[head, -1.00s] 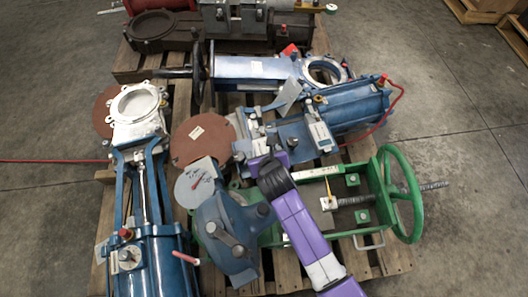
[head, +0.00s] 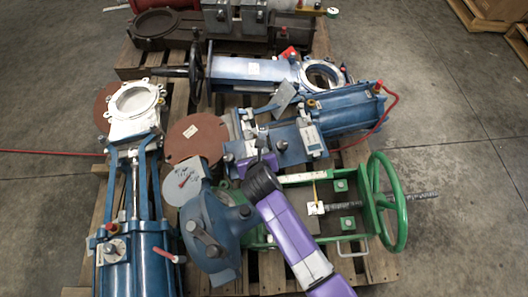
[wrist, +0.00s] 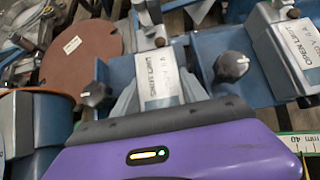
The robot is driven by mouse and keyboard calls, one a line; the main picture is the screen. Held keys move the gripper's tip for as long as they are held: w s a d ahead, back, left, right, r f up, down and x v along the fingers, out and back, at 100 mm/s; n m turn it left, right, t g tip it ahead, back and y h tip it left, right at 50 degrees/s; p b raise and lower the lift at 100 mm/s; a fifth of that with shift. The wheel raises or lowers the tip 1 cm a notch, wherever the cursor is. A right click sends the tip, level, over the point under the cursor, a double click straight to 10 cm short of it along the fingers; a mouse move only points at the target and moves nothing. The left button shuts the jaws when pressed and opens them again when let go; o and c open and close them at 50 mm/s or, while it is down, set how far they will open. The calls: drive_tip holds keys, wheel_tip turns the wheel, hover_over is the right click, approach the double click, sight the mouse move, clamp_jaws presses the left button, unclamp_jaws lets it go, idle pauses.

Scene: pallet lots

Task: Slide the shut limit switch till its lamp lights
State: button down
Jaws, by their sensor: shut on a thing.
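The shut limit switch is a grey box with a white label, in the middle of the wrist view (wrist: 160,72), on a blue rail with a black knob (wrist: 96,94) to its left. My gripper (wrist: 160,88), purple with a dark front edge, has its grey fingers on both sides of this box and is shut on it. The open limit switch (wrist: 288,42) is a similar labelled box to the right; it also shows in the head view (head: 311,138). In the head view my gripper (head: 258,160) covers most of the shut switch. I cannot make out its lamp.
A millimetre scale (wrist: 300,143) is at the right edge of the wrist view. A blue actuator cylinder (head: 345,108), a green handwheel valve (head: 388,200), a blue-topped valve (head: 222,215) and a brown disc (head: 195,138) crowd the pallet. Bare floor lies to the right.

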drive_tip(key=shift+d, duration=0.1)
drive_tip(key=c, duration=0.6)
unclamp_jaws()
drive_tip(key=shift+c, duration=0.2)
drive_tip(key=shift+r, duration=0.1)
drive_tip(key=p+v, duration=0.4)
drive_tip(key=v, duration=0.3)
drive_tip(key=shift+s+r+p, duration=0.2)
drive_tip(key=shift+s+p, duration=0.1)
drive_tip(key=shift+s+d, duration=0.1)
drive_tip(key=shift+d, duration=0.05)
